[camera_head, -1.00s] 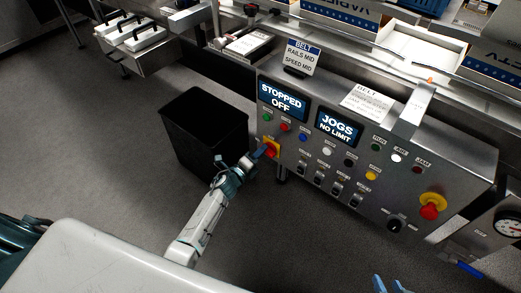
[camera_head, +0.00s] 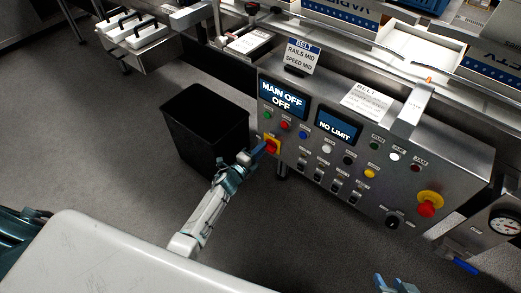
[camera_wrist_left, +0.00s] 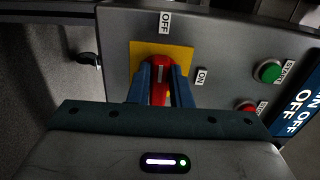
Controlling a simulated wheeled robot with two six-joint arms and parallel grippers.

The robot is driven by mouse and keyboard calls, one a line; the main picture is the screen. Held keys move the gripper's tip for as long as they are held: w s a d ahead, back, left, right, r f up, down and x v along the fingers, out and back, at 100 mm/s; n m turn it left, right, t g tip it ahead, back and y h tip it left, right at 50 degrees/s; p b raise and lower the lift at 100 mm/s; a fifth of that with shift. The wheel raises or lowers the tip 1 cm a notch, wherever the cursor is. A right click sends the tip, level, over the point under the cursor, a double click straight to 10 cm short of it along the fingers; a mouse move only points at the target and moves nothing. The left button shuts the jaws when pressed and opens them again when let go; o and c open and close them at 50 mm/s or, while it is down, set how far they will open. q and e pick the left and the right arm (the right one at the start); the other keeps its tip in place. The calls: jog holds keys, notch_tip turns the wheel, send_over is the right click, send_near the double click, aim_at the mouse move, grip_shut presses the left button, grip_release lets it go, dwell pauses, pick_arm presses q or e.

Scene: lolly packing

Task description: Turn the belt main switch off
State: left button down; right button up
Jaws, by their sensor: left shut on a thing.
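The belt main switch (camera_head: 271,145) is a red handle on a yellow plate at the lower left of the grey control panel (camera_head: 310,150). In the left wrist view the red handle (camera_wrist_left: 159,92) points at the OFF label, with the ON label to its right. My left gripper (camera_head: 262,150) is at the switch, and its blue fingers (camera_wrist_left: 159,85) are shut on the red handle from both sides. The left panel screen (camera_head: 284,96) reads MAIN OFF, OFF. My right gripper (camera_head: 388,284) shows only its blue fingertips at the bottom edge, apart from each other.
A second screen (camera_head: 338,127) reads NO LIMIT. A red emergency button (camera_head: 427,208) and several coloured buttons are on the panel. A black bin (camera_head: 205,128) stands left of the panel, close to my left gripper. Floor is free left of the bin.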

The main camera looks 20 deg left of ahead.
pick_arm(q)
jog(key=c, duration=1.3)
grip_release()
jog(key=v, duration=1.1)
jog(key=shift+p, duration=0.4)
pick_arm(e)
jog(key=shift+s+d+r+g, duration=0.1)
jog(key=shift+d+r+g, duration=0.15)
jog(key=shift+g, duration=0.05)
jog(key=shift+s+f, duration=0.1)
